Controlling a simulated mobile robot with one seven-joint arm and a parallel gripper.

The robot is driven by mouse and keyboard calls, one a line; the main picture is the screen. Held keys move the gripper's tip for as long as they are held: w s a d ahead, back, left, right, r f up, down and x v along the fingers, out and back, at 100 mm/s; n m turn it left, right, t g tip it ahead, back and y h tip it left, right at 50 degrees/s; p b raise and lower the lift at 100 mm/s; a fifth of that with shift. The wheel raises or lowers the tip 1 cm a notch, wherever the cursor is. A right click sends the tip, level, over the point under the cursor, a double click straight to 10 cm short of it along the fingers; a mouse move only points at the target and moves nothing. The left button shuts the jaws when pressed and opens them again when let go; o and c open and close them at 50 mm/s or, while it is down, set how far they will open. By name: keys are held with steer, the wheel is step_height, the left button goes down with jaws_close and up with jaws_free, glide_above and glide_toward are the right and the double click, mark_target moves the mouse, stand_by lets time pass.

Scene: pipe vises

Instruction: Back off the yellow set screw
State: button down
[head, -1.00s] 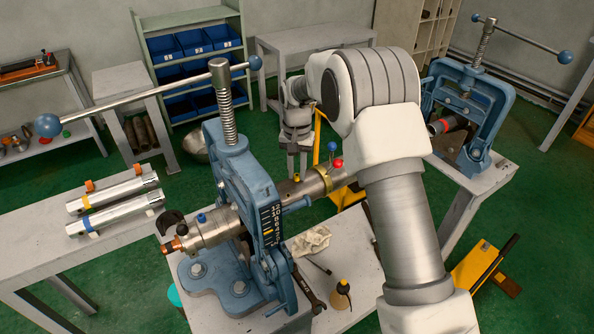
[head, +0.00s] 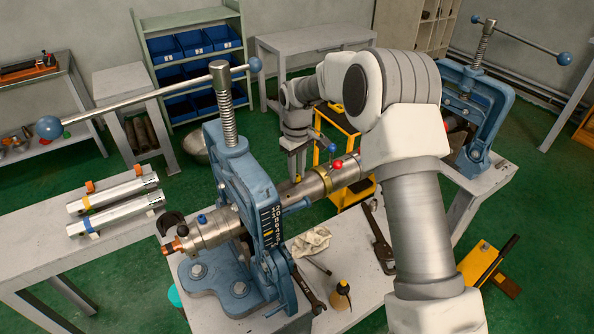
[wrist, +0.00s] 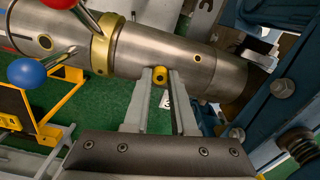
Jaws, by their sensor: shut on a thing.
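The yellow set screw (wrist: 160,73) sits on the side of a steel pipe (wrist: 140,50) in the wrist view. My gripper (wrist: 160,76) is shut on it, one fingertip on each side. In the head view the gripper (head: 297,170) reaches down to the pipe behind the blue vise (head: 245,180), and the screw shows small at its tips. A brass collar (wrist: 103,43) is on the pipe beside the screw, with a red-knobbed handle (wrist: 60,4) and a blue-knobbed handle (wrist: 28,72).
The vise's long bar (head: 150,97) spans the upper left. A wrench (head: 380,245), a rag (head: 312,241) and a small bottle (head: 343,288) lie on or stand on the bench. A second blue vise (head: 480,100) stands at right. A yellow cart (head: 350,150) is behind.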

steer(key=n, duration=0.5)
steer(key=shift+s+f+n+p, duration=0.15)
steer(key=shift+f+n+p, duration=0.15)
steer(key=shift+f+n, duration=0.1)
stand_by(0.4)
steer(key=c, duration=0.7)
jaws_free()
steer(key=shift+r, duration=0.1)
steer(key=shift+c, duration=0.2)
steer(key=shift+r, duration=0.15)
steer(key=shift+r, duration=0.25)
step_height(320, 180, up, 17)
steer(key=shift+f, duration=0.1)
